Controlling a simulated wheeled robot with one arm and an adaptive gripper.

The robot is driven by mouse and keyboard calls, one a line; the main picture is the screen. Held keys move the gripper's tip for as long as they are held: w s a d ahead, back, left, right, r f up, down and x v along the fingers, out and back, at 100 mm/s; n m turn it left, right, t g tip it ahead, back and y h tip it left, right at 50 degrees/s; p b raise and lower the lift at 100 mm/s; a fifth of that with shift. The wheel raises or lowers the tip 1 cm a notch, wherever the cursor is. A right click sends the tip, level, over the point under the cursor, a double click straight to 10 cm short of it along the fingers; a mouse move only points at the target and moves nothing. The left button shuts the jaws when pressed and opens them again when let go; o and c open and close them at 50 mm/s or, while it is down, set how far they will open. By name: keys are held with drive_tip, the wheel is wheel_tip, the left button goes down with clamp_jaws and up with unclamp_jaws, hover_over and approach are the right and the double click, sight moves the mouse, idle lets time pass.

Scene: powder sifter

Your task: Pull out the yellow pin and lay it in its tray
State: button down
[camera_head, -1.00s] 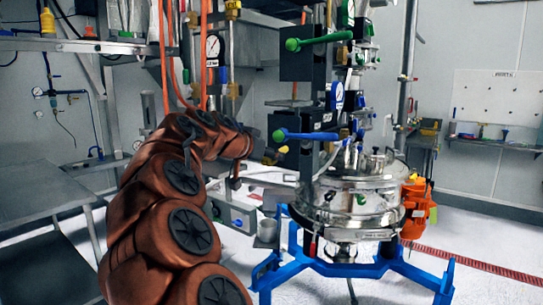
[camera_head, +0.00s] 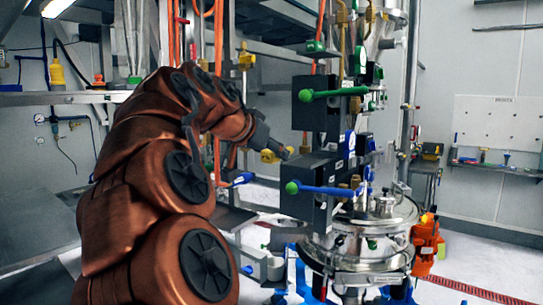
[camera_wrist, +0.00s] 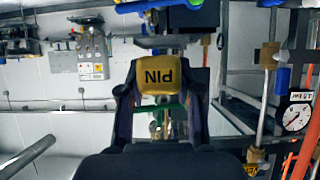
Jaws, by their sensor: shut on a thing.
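My gripper (camera_wrist: 162,95) is shut on the yellow pin (camera_wrist: 165,78) in the wrist view. The pin is just left of the dark valve blocks (camera_head: 308,172). Whether its shank is clear of any hole cannot be told. I cannot pick out its tray in either view.
A green-handled lever (camera_head: 333,92) and a blue-handled lever (camera_head: 325,189) stick out from the stand near my gripper. A silver vessel (camera_head: 375,232) stands below right. In the wrist view, pipes and a round gauge (camera_wrist: 296,118) are at the right. A grey table (camera_head: 35,225) is at left.

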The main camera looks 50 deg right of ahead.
sight(301, 164)
drive_tip(key=shift+w+d+f+p, duration=0.1)
drive_tip(key=shift+d+p, duration=0.2)
drive_tip(key=shift+d, duration=0.8)
drive_tip(key=shift+w+d+f+p, duration=0.15)
drive_tip(key=shift+d+p, duration=0.85)
drive_tip(key=shift+d, duration=1.65)
drive_tip(key=shift+w+d+f+p, duration=0.1)
drive_tip(key=shift+d+p, duration=0.85)
drive_tip(key=shift+d, duration=1.65)
drive_tip(key=shift+f+b, duration=0.75)
drive_tip(key=shift+f, duration=0.05)
drive_tip(key=shift+f+b, duration=0.35)
drive_tip(key=shift+f, duration=0.05)
drive_tip(key=c, duration=0.7)
unclamp_jaws()
drive_tip(key=v, duration=1.2)
drive_tip(key=shift+s, duration=0.1)
